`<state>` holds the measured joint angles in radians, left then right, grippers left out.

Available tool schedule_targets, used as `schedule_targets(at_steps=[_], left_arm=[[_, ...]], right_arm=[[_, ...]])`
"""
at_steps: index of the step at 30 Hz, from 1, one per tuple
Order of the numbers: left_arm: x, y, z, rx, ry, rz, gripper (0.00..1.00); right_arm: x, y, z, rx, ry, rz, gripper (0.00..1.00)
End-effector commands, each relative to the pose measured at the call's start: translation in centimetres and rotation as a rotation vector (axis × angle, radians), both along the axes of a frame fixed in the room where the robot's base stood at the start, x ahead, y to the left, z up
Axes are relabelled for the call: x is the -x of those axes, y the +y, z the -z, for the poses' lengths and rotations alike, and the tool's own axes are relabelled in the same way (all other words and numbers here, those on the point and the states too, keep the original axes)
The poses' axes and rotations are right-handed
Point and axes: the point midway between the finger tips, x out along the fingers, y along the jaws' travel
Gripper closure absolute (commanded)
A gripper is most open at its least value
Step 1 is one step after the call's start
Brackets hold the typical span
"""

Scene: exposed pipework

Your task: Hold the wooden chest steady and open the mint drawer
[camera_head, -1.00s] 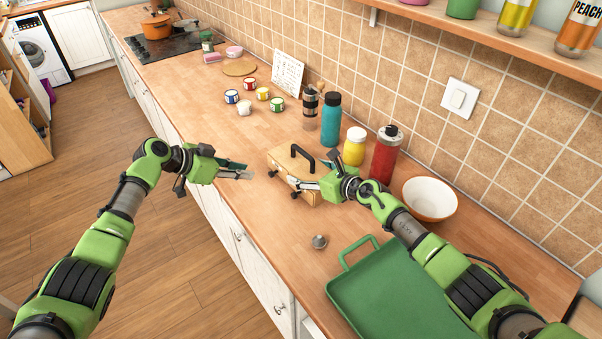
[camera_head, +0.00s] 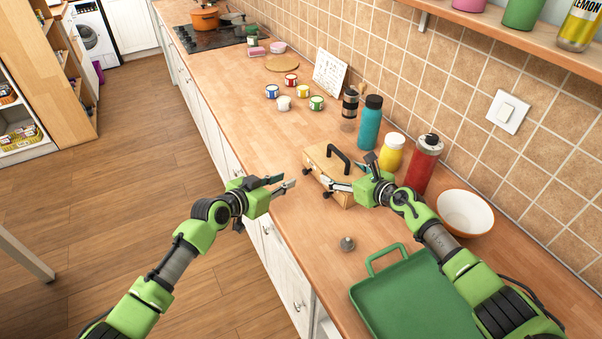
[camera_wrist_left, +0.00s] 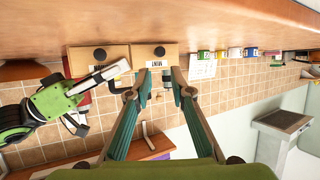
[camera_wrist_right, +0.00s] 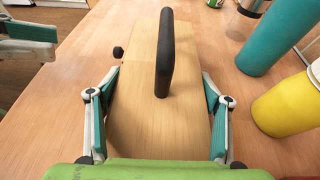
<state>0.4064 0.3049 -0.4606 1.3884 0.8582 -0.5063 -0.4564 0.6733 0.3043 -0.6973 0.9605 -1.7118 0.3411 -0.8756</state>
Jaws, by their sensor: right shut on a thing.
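The wooden chest (camera_head: 325,163) stands on the counter with a black handle on top and dark drawer knobs on its front. In the left wrist view, upside down, its front shows two drawers. The right one there is the mint drawer (camera_wrist_left: 152,75), labelled MINT, with a black knob (camera_wrist_left: 160,51); it looks closed. The other drawer's label is partly hidden. My left gripper (camera_head: 289,182) is open and empty, in front of the chest and apart from it, its fingers framing the mint drawer. My right gripper (camera_wrist_right: 158,98) is shut on the chest, one finger on each side.
Blue (camera_head: 370,122), yellow (camera_head: 391,154) and red (camera_head: 423,163) bottles stand behind and beside the chest, near a white bowl (camera_head: 465,213). A green tray (camera_head: 415,300) and a small grey item (camera_head: 347,244) lie nearer. Several small cups stand farther along the counter.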

Motion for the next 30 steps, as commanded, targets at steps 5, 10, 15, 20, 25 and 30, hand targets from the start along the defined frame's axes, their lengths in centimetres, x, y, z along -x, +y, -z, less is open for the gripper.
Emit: schedule_targets(at_steps=[5, 10, 15, 20, 25, 30], left_arm=[[-2.4, -1.6, 1.2, 0.002, 0.003, 0.000, 0.79], [-4.3, -2.9, 2.1, 0.003, 0.002, 0.000, 0.79], [-5.9, -3.9, 2.9, 0.002, 0.003, 0.000, 0.79], [-6.8, -4.5, 3.4, 0.002, 0.002, 0.001, 0.79], [-7.2, -4.9, 3.7, 0.001, 0.002, 0.001, 0.79], [-7.3, -4.9, 3.7, -0.002, 0.001, 0.001, 0.79]], right_arm=[[0.6, 0.1, 1.2, 0.004, 0.021, -0.005, 0.60], [0.6, 0.1, 1.2, 0.004, 0.021, -0.005, 0.60], [0.6, 0.1, 1.2, 0.004, 0.021, -0.005, 0.60], [0.6, 0.1, 1.2, 0.004, 0.021, -0.005, 0.60], [0.6, 0.1, 1.2, 0.004, 0.021, -0.005, 0.60], [0.6, 0.1, 1.2, 0.004, 0.021, -0.005, 0.60]])
